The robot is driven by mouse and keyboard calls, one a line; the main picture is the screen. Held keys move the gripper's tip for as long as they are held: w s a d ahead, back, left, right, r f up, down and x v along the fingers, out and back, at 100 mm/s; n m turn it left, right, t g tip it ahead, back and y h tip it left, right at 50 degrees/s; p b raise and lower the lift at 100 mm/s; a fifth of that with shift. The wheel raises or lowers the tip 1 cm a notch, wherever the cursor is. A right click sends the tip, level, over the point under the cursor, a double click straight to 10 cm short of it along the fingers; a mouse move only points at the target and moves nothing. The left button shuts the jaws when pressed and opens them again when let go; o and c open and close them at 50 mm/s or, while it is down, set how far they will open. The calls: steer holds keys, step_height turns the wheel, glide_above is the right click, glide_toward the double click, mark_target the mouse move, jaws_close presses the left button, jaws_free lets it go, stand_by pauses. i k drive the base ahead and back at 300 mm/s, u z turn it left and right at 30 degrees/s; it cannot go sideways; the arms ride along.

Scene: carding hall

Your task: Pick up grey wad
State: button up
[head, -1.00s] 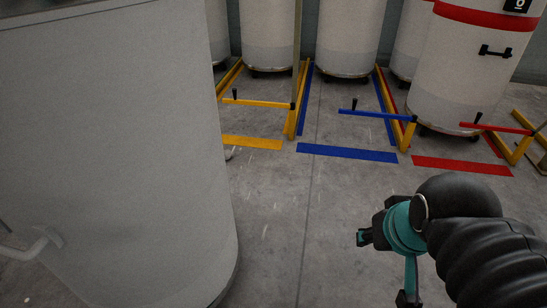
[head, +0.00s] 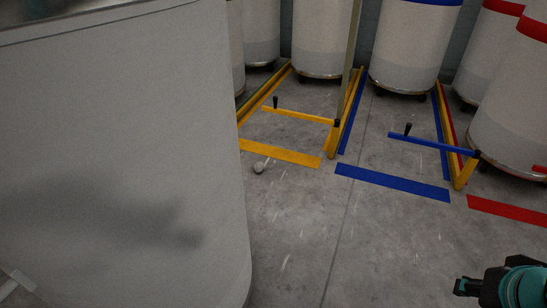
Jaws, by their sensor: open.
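A small grey wad (head: 259,168) lies on the concrete floor in the head view, just in front of the yellow floor stripe and close to the right side of the large white can. My gripper (head: 466,287) shows at the bottom right corner, partly cut off by the frame edge. It is open and empty, well to the right of the wad and apart from it.
A large white can (head: 120,150) fills the left side. Yellow (head: 280,153), blue (head: 393,182) and red (head: 507,212) floor stripes front bays with low bars. Several white cans stand behind. The middle floor is clear.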

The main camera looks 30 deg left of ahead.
mark_target(259, 166)
steer(key=u, duration=0.15)
steer(key=i, duration=1.7)
steer(key=u, duration=1.2)
steer(key=i, duration=0.9)
steer(key=u, duration=1.45)
steer(key=i, duration=0.35)
steer(key=u, duration=0.3)
